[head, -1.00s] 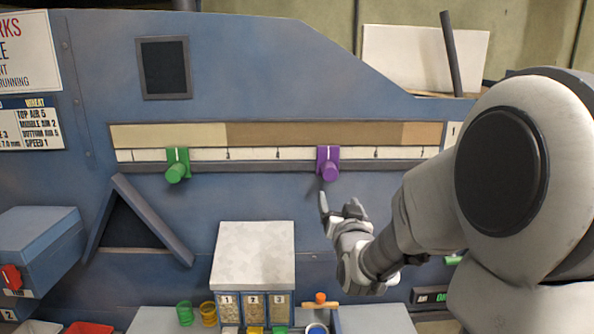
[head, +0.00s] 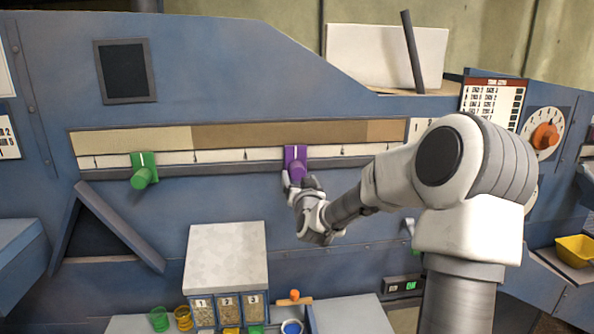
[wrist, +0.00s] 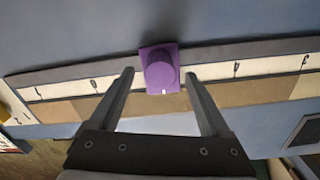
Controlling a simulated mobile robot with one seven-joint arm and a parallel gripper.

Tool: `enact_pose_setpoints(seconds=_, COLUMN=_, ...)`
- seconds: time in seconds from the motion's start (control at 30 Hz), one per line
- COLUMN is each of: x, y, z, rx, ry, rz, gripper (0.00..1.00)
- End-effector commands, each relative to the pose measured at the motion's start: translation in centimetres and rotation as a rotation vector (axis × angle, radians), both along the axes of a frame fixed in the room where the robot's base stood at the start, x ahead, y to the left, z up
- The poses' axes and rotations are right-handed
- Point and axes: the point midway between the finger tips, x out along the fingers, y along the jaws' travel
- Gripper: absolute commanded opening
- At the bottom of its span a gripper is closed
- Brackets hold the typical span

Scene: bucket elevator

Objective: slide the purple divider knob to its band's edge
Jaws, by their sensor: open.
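The purple divider knob (head: 296,160) sits on the long scale rail in the head view, under the medium-brown band (head: 275,135), right of that band's middle. In the wrist view the scene is upside down. There the purple knob (wrist: 162,72) shows between and beyond the two open fingers (wrist: 160,76). I cannot tell whether the fingers touch it.
A green knob (head: 145,172) sits farther left on the same rail. A pale box (head: 227,258) with sample bins stands below, with small cups (head: 158,318) beside it. An orange dial (head: 545,136) is on the right. The rail right of the purple knob is free.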

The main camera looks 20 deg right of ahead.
Motion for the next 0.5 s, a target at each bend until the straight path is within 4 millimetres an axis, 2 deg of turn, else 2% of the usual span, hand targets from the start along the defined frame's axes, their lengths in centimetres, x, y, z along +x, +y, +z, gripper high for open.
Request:
enact_pose_setpoints(seconds=0.2, x=2.8, y=-0.8, z=0.1, rx=0.003, ry=0.000, rz=0.000, gripper=0.81)
enact_pose_setpoints(seconds=0.5, x=4.5, y=-1.2, z=0.0, rx=0.000, ry=0.000, rz=0.001, gripper=0.81)
